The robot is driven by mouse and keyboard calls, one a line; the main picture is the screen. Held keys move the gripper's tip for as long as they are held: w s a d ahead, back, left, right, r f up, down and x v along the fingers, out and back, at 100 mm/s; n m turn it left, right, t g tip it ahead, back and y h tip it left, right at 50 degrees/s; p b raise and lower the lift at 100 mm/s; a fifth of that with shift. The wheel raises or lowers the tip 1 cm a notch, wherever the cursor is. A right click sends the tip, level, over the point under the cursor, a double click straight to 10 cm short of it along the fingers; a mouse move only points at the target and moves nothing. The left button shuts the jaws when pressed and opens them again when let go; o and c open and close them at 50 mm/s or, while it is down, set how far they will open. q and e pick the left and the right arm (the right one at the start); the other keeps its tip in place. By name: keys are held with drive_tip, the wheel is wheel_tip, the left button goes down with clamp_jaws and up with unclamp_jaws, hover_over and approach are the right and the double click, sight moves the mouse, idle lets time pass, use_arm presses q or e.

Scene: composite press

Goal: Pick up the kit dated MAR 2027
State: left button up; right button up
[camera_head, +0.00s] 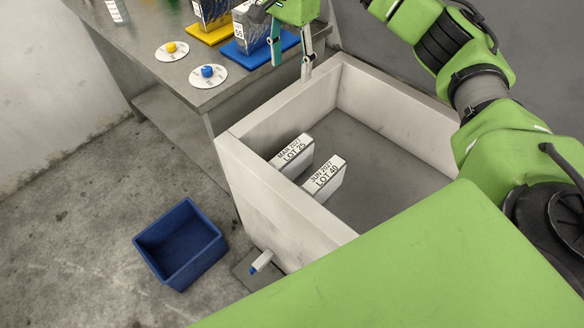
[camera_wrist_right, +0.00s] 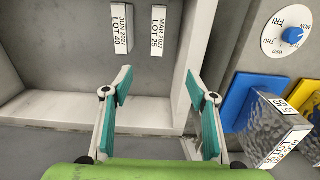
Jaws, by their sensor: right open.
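The kit labelled MAR 2027 LOT 25 (camera_head: 292,153) is a white box standing in a large pale open bin (camera_head: 262,207), close to its left wall. A similar white kit labelled JUN 2027 LOT 40 (camera_head: 325,177) stands just to its right and nearer to me. My right gripper (camera_head: 291,64) is open and empty, above the bin's far left corner beside the table. In the right wrist view, the MAR 2027 kit (camera_wrist_right: 158,32) and the JUN 2027 kit (camera_wrist_right: 122,30) lie beyond the open fingertips (camera_wrist_right: 158,82), apart from them. My left gripper is out of view.
A metal table (camera_head: 205,97) adjoins the bin. It bears a yellow tray (camera_head: 207,36) and a blue tray (camera_head: 247,57), each with a bag, and two dials with yellow and blue knobs. A blue crate (camera_head: 152,259) stands empty on the floor. The bin's right side is bare.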

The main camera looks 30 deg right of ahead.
wheel_tip(320, 180, down, 7)
drive_tip(key=b, duration=1.7)
approach(291, 148)
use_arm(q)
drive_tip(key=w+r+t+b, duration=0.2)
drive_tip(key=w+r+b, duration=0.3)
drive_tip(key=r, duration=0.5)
use_arm(e)
wheel_tip(291, 148, down, 2)
drive_tip(key=shift+f+p, duration=0.1)
drive_tip(key=shift+p, duration=0.35)
wheel_tip(291, 148, down, 8)
drive_tip(key=shift+s+r+b, duration=0.1)
drive_tip(key=shift+b, duration=0.6)
drive_tip(key=shift+f, duration=0.35)
drive_tip(key=f, duration=0.1)
drive_tip(key=f+b, duration=0.1)
drive_tip(key=f, duration=0.3)
drive_tip(key=shift+s, duration=0.35)
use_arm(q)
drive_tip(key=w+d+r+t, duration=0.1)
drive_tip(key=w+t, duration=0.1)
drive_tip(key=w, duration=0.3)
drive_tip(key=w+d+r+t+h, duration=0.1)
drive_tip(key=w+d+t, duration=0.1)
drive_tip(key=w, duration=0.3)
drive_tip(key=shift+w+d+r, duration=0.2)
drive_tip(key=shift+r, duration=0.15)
use_arm(e)
drive_tip(key=c, duration=1.5)
